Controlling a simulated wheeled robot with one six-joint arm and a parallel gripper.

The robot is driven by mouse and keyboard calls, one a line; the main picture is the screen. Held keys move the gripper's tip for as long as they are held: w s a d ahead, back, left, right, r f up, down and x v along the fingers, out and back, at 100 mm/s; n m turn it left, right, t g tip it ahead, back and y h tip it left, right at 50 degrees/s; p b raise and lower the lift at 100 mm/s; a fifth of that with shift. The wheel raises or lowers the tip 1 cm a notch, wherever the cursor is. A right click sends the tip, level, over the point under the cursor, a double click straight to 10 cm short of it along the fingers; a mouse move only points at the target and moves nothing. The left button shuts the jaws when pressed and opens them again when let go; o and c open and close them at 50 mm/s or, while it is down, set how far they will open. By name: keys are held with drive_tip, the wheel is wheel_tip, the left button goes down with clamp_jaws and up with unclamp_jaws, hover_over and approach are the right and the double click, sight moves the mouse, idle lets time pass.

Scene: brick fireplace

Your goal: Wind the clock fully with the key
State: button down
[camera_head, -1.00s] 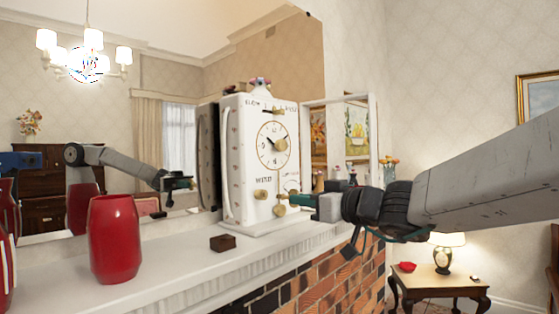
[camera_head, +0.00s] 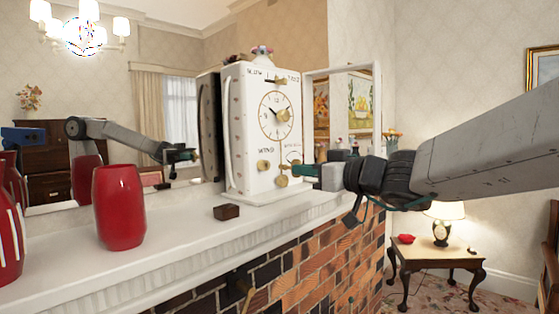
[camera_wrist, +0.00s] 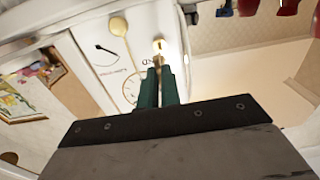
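The white box-shaped clock (camera_head: 240,130) stands upright on the mantel, its round dial (camera_head: 276,117) facing me. Gold knobs sit on its front, one at the lower left (camera_head: 264,166) and another lower right (camera_head: 282,181). My gripper (camera_head: 303,170) is level with the lower gold knobs, just right of them. In the wrist view, my two green fingers (camera_wrist: 159,84) are close together with a narrow gap, pointing at the clock face. A gold knob (camera_wrist: 159,46) shows right at their tips. I cannot tell whether the fingers grip it. No separate key can be made out.
A red vase (camera_head: 119,207) and a small dark brown block (camera_head: 227,212) stand on the mantel (camera_head: 170,254) left of and before the clock. A large mirror backs the mantel. A side table (camera_head: 436,256) with a lamp stands lower right.

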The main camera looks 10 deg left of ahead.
sight(285, 168)
idle(0.3)
drive_tip(key=shift+x, duration=1.35)
drive_tip(key=shift+x, duration=1.6)
idle(0.8)
drive_tip(key=m, duration=0.4)
drive_tip(key=shift+w+m, duration=0.1)
drive_tip(key=shift+m, duration=0.2)
drive_tip(key=shift+m, duration=2.3)
